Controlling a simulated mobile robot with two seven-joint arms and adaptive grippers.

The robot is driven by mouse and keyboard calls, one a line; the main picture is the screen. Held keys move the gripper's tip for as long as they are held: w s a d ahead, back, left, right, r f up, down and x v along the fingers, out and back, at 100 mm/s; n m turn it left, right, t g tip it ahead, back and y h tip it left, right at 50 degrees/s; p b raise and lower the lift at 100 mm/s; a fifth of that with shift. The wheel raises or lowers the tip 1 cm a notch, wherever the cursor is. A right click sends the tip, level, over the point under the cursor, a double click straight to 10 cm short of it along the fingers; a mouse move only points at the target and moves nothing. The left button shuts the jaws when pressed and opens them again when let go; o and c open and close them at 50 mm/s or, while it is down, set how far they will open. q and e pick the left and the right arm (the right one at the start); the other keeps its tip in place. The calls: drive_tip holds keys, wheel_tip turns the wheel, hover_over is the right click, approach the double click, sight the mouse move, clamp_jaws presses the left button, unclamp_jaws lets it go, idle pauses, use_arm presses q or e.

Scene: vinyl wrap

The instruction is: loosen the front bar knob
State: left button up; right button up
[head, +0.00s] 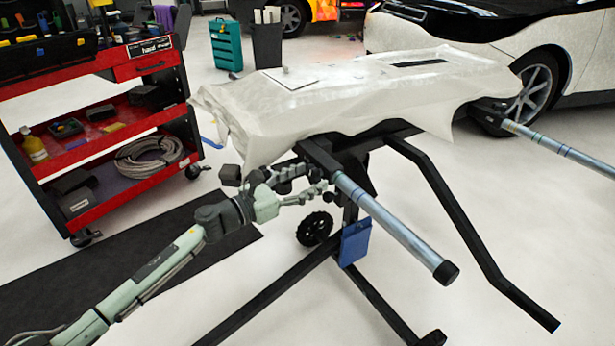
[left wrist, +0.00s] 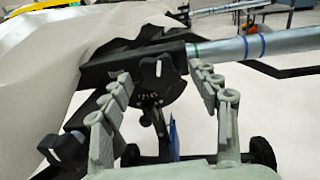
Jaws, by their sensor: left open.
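My left gripper (head: 314,182) is open and empty beside the stand, below the inner end of the front bar. In the left wrist view its fingers (left wrist: 161,75) are spread. A black knob (left wrist: 154,69) with a white mark sits between and beyond the fingertips, on a dark round plate; no contact is clear. A second black knob (left wrist: 62,149) is at lower left in that view, outside the fingers. I cannot tell for certain which is the front bar knob. The silver front bar (head: 392,225) with coloured bands extends from a black sleeve; it also shows in the wrist view (left wrist: 245,48). My right gripper is not in view.
A white-wrapped panel (head: 370,90) lies on the black stand, its loose film hanging near my gripper. A second silver bar (head: 560,148) sticks out at right. A blue pouch (head: 355,243) hangs below the front bar. A red tool cart (head: 110,150) stands at left.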

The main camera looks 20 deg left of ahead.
use_arm(q)
drive_tip(key=shift+w+d, duration=0.1)
drive_tip(key=shift+w, duration=0.05)
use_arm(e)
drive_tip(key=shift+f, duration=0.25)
use_arm(q)
drive_tip(key=shift+c, duration=0.6)
drive_tip(key=c, duration=1)
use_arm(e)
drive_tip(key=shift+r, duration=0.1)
